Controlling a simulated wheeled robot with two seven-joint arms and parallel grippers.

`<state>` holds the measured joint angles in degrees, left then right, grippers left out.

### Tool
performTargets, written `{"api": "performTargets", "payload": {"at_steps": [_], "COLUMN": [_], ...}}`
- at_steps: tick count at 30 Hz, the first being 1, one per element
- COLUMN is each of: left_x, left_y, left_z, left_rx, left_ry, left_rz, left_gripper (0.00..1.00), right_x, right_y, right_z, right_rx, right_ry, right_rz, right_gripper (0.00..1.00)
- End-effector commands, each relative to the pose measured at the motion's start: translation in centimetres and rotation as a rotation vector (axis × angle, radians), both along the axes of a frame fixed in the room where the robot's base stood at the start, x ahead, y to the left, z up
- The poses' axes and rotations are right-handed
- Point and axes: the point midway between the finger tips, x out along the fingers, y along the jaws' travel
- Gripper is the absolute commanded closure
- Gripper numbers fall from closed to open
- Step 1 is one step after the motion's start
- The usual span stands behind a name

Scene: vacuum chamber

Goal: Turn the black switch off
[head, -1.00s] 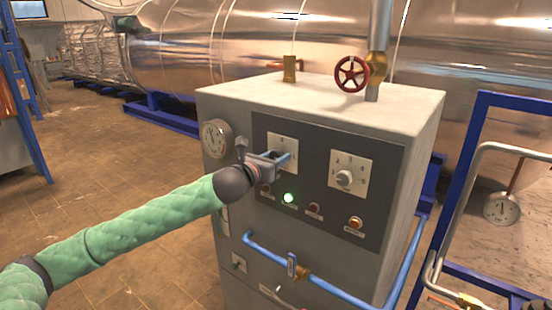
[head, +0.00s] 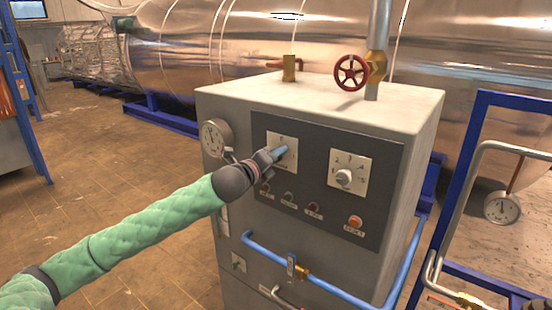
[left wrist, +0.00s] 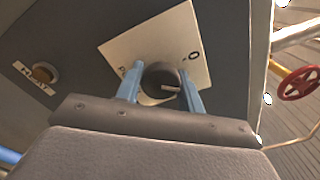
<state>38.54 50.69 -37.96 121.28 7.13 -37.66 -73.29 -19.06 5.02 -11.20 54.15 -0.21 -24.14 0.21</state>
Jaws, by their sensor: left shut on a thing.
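The black switch (left wrist: 160,80) is a round dark knob on a white plate (left wrist: 128,46) marked with a 0, seen in the left wrist view. In the head view its plate (head: 285,138) sits at the upper left of the dark control panel, and my gripper hides the knob. My left gripper (left wrist: 161,74) has its two blue fingers on either side of the knob, shut on it. In the head view the left gripper (head: 281,152) reaches the panel from the left. My right gripper is not in view.
A second white plate with a pale knob (head: 344,176) is right of the switch. Below are several small lamps or buttons, including an orange one (head: 355,222). A gauge (head: 216,138) is at left, a blue pipe (head: 330,290) below and a red handwheel (head: 351,73) above.

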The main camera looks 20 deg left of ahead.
Motion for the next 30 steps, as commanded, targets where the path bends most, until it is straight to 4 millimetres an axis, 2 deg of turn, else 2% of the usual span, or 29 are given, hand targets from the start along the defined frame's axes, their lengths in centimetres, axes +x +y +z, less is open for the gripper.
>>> {"api": "performTargets", "payload": {"at_steps": [15, 30], "left_x": [0.0, 0.0], "left_y": [0.0, 0.0], "left_z": [0.1, 0.1], "left_rx": [-0.428, -0.616], "left_ry": [0.154, 0.223], "left_rz": [0.0, 0.003], "left_gripper": [0.85, 0.85], "right_x": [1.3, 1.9], "right_y": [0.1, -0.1], "right_z": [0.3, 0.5], "right_rx": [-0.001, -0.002], "right_ry": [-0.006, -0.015], "right_rz": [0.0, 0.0], "right_gripper": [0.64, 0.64]}}
